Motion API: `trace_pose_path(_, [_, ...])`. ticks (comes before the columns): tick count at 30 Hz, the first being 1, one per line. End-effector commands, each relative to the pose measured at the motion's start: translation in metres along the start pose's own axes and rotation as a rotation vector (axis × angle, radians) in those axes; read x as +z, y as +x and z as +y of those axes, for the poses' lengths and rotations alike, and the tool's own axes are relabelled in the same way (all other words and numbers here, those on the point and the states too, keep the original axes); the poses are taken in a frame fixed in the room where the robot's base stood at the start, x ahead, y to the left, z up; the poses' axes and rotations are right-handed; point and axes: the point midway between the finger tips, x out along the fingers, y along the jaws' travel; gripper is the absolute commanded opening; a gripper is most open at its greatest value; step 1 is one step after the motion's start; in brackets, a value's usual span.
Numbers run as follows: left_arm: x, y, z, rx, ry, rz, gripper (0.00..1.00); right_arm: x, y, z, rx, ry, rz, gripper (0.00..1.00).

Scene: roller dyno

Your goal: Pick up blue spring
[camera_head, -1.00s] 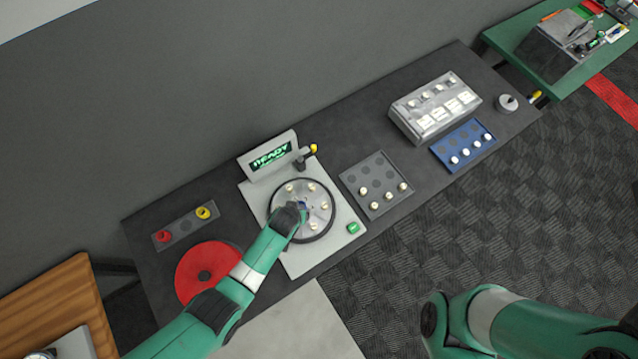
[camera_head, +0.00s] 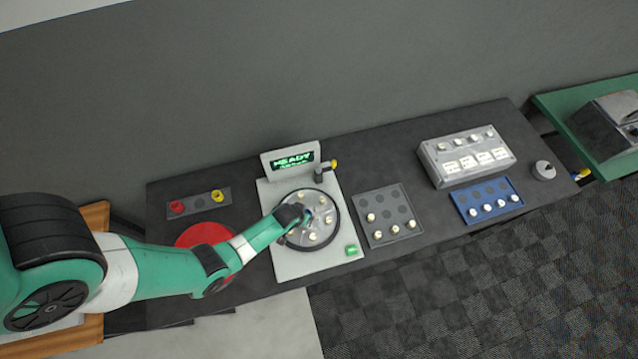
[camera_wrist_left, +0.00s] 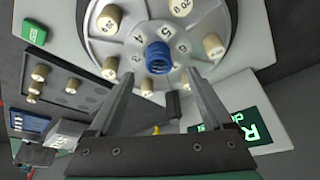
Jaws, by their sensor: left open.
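The blue spring (camera_wrist_left: 158,57) stands at the centre of a round silver numbered dial (camera_wrist_left: 185,42) in the left wrist view. In the head view the dial (camera_head: 325,229) sits on a light grey base, and my gripper mostly covers the spring there. My left gripper (camera_wrist_left: 160,73) is open, its two fingers on either side of the spring in the picture. Whether they touch it I cannot tell. In the head view my left gripper (camera_head: 305,214) is over the middle of the dial. My right gripper is not in view.
Cream pegs stand around the dial. A lit display (camera_head: 292,160) and a yellow-tipped post (camera_head: 325,171) stand behind it. A green button (camera_head: 351,250) is at the base's front right. A grey peg tray (camera_head: 388,196) and a blue tray (camera_head: 487,197) lie to the right.

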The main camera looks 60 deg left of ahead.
Motion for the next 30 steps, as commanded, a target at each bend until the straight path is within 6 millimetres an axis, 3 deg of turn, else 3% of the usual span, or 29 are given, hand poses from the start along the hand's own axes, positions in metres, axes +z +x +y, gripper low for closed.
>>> trace_pose_path(7, [0.004, 0.011, -0.001, -0.002, -0.003, -0.001, 0.84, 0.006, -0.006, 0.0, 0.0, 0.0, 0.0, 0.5])
trace_pose_path(15, [0.013, 0.05, -0.004, -0.005, -0.01, 0.0, 0.84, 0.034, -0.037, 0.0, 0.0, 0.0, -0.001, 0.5])
trace_pose_path(23, [0.012, 0.049, -0.004, -0.005, -0.01, 0.0, 0.84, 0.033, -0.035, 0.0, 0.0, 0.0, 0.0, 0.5])
trace_pose_path(30, [0.012, 0.049, -0.004, -0.005, -0.01, 0.0, 0.42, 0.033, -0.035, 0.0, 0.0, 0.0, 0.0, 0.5])
